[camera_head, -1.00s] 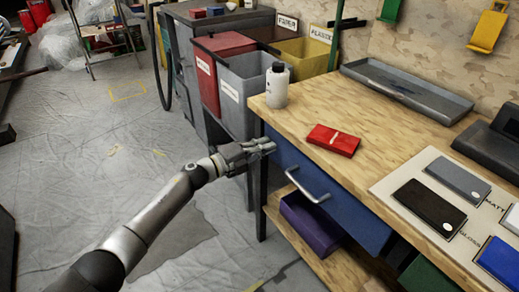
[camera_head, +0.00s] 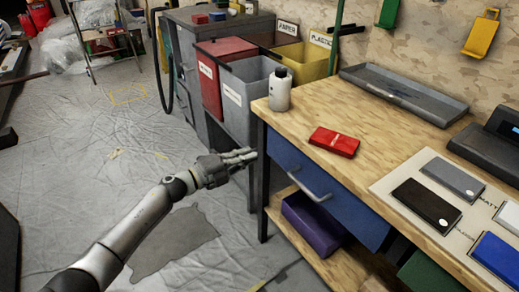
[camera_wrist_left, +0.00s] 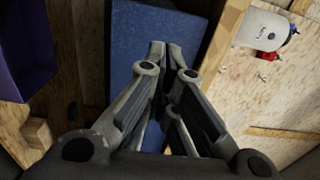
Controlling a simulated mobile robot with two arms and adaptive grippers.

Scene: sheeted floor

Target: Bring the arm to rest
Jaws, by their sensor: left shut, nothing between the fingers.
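My left gripper (camera_head: 240,160) is in the head view, left of the workbench's front corner and apart from it. Its fingers are together with nothing between them. In the left wrist view the closed fingers (camera_wrist_left: 165,55) point toward the blue drawer front (camera_wrist_left: 125,50). The blue drawer (camera_head: 320,190) is shut under the wooden worktop (camera_head: 310,120). My right gripper is in neither view.
A white bottle (camera_head: 279,90) and a red block (camera_head: 334,142) are on the worktop. A grey bin (camera_head: 246,105) and a red bin (camera_head: 210,85) stand behind my gripper. A purple bin (camera_head: 312,225) sits on the lower shelf. Sheeted floor (camera_head: 90,170) at left is largely clear.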

